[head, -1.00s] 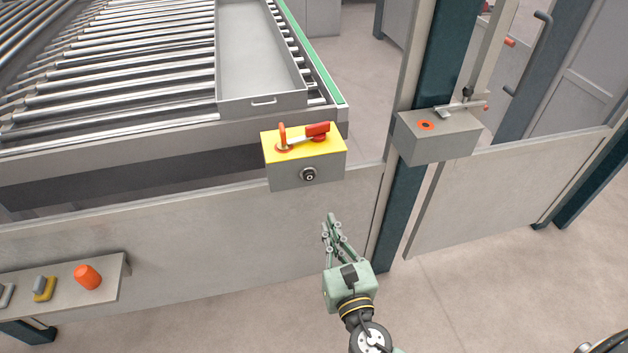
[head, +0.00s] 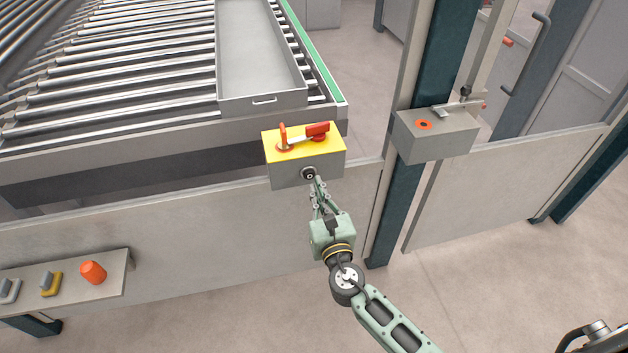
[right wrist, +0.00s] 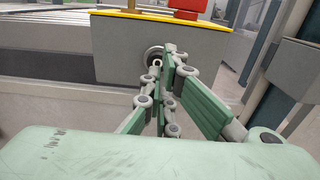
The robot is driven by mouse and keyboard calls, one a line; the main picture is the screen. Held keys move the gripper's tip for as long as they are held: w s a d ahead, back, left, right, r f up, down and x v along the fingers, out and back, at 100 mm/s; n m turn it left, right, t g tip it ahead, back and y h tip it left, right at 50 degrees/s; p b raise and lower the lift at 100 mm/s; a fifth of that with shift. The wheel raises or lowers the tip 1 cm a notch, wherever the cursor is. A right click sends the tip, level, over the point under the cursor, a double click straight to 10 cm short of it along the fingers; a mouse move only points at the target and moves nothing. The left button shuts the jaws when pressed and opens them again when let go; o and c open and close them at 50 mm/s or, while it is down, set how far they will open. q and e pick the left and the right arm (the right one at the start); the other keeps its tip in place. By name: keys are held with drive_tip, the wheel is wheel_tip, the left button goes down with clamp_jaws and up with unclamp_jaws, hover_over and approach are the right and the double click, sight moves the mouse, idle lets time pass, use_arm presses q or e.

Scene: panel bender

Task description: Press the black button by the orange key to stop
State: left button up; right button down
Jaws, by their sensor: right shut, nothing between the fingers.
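A grey box with a yellow top (head: 283,151) is mounted on the low panel at the end of the roller bed. My left gripper is not in view.
A grey box with an orange ring (head: 424,125) stands on the post to the right. A grey tray (head: 262,60) lies on the rollers.

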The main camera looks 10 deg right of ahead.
sight(311, 176)
drive_tip(key=shift+w, duration=1.6)
